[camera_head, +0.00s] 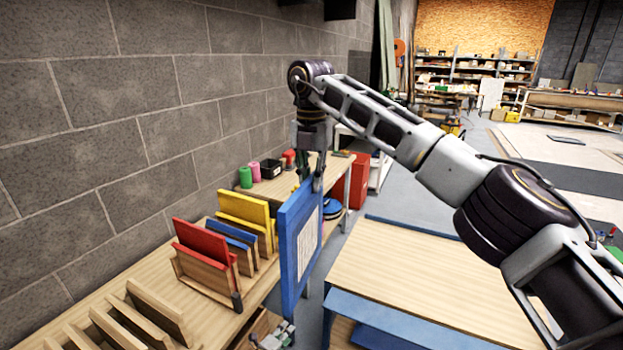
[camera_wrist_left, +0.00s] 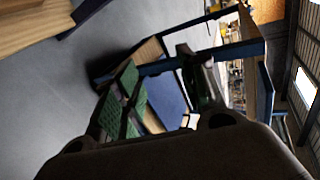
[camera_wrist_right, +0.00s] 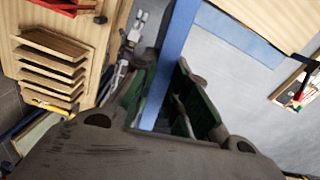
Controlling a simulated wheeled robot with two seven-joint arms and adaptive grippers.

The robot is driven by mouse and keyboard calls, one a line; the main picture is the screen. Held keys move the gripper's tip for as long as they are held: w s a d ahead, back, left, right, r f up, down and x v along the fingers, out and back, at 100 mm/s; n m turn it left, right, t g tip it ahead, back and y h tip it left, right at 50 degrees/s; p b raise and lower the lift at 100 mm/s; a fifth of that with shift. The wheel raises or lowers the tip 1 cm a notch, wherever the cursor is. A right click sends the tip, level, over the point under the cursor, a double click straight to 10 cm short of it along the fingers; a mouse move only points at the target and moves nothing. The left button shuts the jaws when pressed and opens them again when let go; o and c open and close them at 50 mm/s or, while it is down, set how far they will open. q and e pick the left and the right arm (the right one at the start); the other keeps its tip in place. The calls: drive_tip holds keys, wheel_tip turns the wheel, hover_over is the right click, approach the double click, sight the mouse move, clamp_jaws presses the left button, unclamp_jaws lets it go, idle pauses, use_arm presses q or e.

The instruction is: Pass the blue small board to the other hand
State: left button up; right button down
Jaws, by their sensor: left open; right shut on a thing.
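The blue board (camera_head: 290,262), a blue-framed panel with a pale face, hangs upright in the head view. My right gripper (camera_head: 314,178) is shut on its top edge from above. In the right wrist view the board (camera_wrist_right: 176,55) shows as a narrow blue strip running between the green finger pads of the right gripper (camera_wrist_right: 167,100). My left gripper (camera_head: 279,335) is low at the bottom of the head view, just below and apart from the board's lower end. In the left wrist view, the left gripper (camera_wrist_left: 163,90) is open, with green pads apart; nothing is clearly between them.
A wooden bench (camera_head: 108,260) along the brick wall carries slotted wooden racks with a red board (camera_head: 205,242), a blue one (camera_head: 230,234) and a yellow one (camera_head: 243,208). A wooden-topped table with blue edges (camera_head: 420,280) stands right of the held board, with a floor gap between.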

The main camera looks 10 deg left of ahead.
use_arm(q)
drive_tip(key=s+a+f+n+g+y, duration=0.1)
drive_tip(key=s+f+n+g, duration=0.25)
drive_tip(key=s+f, duration=0.8)
drive_tip(key=s+f+n+g+y, duration=0.2)
drive_tip(key=s+f+n, duration=0.45)
drive_tip(key=s, duration=0.85)
drive_tip(key=s+a+f+n+g, duration=0.2)
drive_tip(key=s+f+n, duration=0.1)
drive_tip(key=s, duration=0.7)
drive_tip(key=s+a+f+n+g+y, duration=0.1)
drive_tip(key=s+a+f+n, duration=0.2)
drive_tip(key=s, duration=0.7)
drive_tip(key=s+a+f+n+g, duration=0.2)
drive_tip(key=s+n, duration=0.3)
drive_tip(key=s, duration=0.5)
drive_tip(key=shift+a+f+g, duration=0.35)
drive_tip(key=shift+f, duration=0.35)
